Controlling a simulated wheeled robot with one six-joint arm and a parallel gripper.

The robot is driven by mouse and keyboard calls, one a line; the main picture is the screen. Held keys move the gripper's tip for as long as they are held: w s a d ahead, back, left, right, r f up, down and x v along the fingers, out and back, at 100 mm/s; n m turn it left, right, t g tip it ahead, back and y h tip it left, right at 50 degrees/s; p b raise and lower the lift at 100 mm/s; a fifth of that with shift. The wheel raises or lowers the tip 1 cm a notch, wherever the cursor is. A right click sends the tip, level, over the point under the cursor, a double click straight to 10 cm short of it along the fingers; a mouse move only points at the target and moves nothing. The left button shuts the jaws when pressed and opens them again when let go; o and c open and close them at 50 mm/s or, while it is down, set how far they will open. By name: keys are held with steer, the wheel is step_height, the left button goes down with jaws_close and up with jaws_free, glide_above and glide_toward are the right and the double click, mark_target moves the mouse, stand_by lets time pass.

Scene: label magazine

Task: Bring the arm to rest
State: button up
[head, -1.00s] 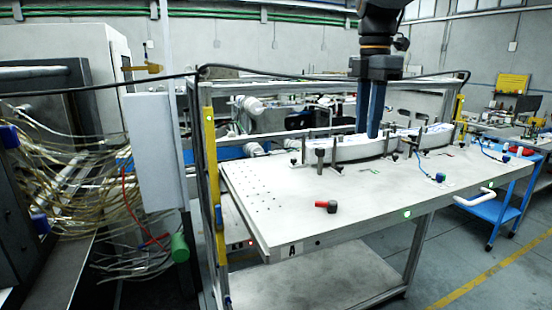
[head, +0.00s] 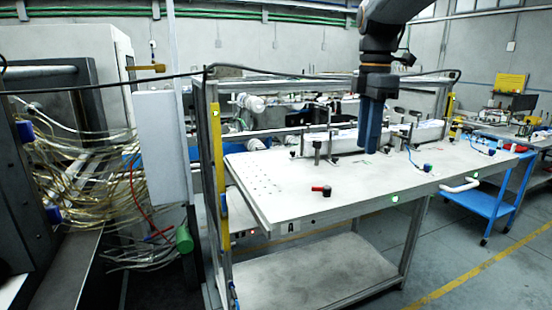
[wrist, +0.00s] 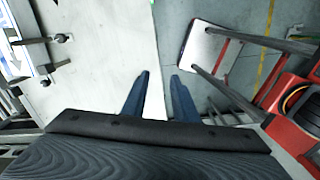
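My gripper (head: 370,150) hangs from the arm with its two blue fingers pointing down, over the grey table (head: 265,205). The wrist view shows the fingers (wrist: 158,85) apart, with only table and floor visible between them, so it is open and empty. The long white label magazine (head: 345,140) stands along the table's back, partly hidden behind the fingers. Whether the fingers touch the table cannot be told from the head view.
A red-handled black knob (head: 322,190) is on the table's front part. Small clamps and posts (head: 316,150) stand near the magazine. A blue cart (head: 490,205) is at the right. The wrist view shows a red and black frame (wrist: 285,105) beyond the table edge.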

steer(key=s+a+f+m+t, duration=0.1)
steer(key=s+f+m, duration=0.85)
steer(key=f, duration=0.45)
steer(key=s+a+f+m+t, duration=0.1)
steer(key=s+f+m, duration=0.8)
steer(key=f, duration=0.4)
step_height(320, 180, down, 10)
steer(key=w+b, duration=0.1)
steer(key=b, duration=0.7)
steer(key=shift+w+d+r+m+g+b, duration=0.2)
steer(key=shift+m+g+b, duration=0.1)
steer(key=shift+m+g, duration=0.1)
